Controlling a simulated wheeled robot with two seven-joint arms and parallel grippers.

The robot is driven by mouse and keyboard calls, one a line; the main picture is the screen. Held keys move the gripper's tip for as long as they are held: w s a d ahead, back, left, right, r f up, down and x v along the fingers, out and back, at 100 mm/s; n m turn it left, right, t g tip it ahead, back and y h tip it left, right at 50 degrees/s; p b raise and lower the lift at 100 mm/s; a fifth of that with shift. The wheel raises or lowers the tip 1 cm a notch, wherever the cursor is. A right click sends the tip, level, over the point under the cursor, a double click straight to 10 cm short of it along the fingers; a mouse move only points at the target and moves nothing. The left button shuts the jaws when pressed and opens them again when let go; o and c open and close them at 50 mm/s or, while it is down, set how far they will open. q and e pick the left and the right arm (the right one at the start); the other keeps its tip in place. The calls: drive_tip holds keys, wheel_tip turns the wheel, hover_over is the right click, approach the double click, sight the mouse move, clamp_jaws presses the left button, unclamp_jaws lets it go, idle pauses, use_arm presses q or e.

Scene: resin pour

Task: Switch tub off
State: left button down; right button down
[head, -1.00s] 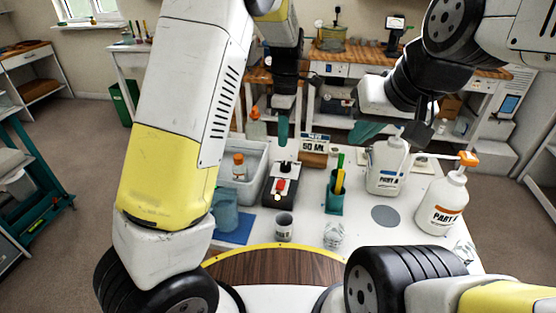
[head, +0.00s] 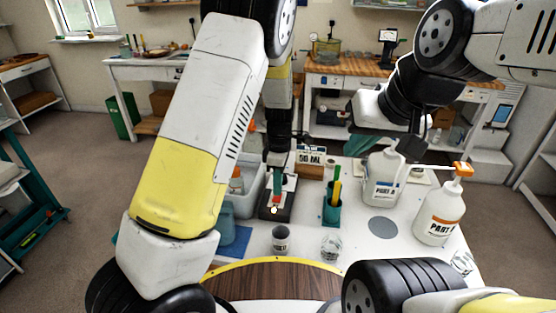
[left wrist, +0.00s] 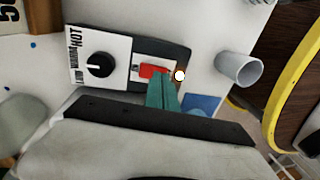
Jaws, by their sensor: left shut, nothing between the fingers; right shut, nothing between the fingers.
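The tub (head: 222,209) is a pale bin at the left of the white table, partly hidden behind my left arm. Beside it stands the control box (head: 267,213), dark with a white face. In the left wrist view the box shows a black knob (left wrist: 99,65) with LOW, WARM and HOT lettering, a red switch (left wrist: 150,71) and a bright white lamp (left wrist: 180,76). My left gripper (head: 276,187) is shut and empty, its teal fingertips at the red switch; I cannot tell if they touch. My right gripper (head: 364,146) is shut and empty, above the table's back.
A teal holder (head: 332,211) with sticks stands right of the box. A grey cup (head: 280,239) and a clear cup (head: 331,247) are in front. Two white bottles, part B (head: 382,180) and part A (head: 438,218), stand at the right. A 50 ML sign (head: 311,155) is behind.

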sight(277, 200)
use_arm(q)
drive_tip(key=shift+f, duration=0.8)
drive_tip(key=shift+s+a+f, duration=0.1)
drive_tip(key=shift+s+f, duration=0.6)
drive_tip(key=shift+s, duration=0.1)
drive_tip(key=shift+w, duration=0.1)
drive_tip(key=shift+w+d+r, duration=0.2)
drive_tip(key=shift+w, duration=0.45)
drive_tip(key=shift+w+r, duration=0.1)
